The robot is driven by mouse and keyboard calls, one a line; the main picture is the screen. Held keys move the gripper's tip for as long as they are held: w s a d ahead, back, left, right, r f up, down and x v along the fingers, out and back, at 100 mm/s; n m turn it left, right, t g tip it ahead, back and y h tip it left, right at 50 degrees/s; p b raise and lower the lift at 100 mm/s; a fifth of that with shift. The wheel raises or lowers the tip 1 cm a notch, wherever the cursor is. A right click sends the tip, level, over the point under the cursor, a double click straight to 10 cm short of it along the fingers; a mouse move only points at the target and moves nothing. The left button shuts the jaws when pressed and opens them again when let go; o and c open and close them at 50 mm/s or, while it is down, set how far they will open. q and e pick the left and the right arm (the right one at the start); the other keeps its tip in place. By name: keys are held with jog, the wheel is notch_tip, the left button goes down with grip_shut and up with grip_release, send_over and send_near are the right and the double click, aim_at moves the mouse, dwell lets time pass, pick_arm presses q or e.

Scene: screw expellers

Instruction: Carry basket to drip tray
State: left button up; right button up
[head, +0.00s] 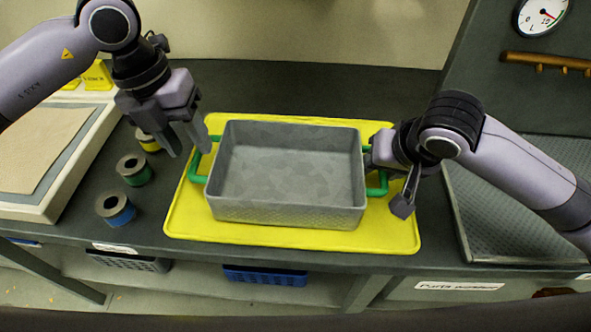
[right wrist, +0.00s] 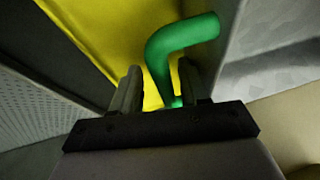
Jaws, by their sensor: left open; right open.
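The grey basket (head: 285,212) stands upright on a yellow mat (head: 290,236), with a green handle on each short side. My left gripper (head: 188,149) is open at the left handle (head: 197,165), its fingers pointing down; I cannot tell whether the handle is between them. My right gripper (head: 388,182) is open at the right handle (head: 379,191). In the right wrist view the green handle (right wrist: 165,58) rises between the open fingers of my right gripper (right wrist: 160,85). The drip tray (head: 520,215) appears to be the grey textured tray at the right, partly hidden by my right arm.
Several spools, including a green one (head: 134,170) and a blue one (head: 115,209), stand left of the mat. A pale board (head: 45,205) lies at the far left. A gauge (head: 541,16) and copper pipe (head: 545,62) are at upper right. The basket looks empty.

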pick_arm(q)
jog(key=shift+a+r, duration=0.2)
jog(key=shift+r, duration=0.55)
pick_arm(e)
jog(key=shift+s+d+r, duration=0.1)
jog(key=shift+r, duration=0.1)
jog(key=v, duration=1.1)
jog(key=shift+r, duration=0.3)
jog(key=shift+s, duration=0.1)
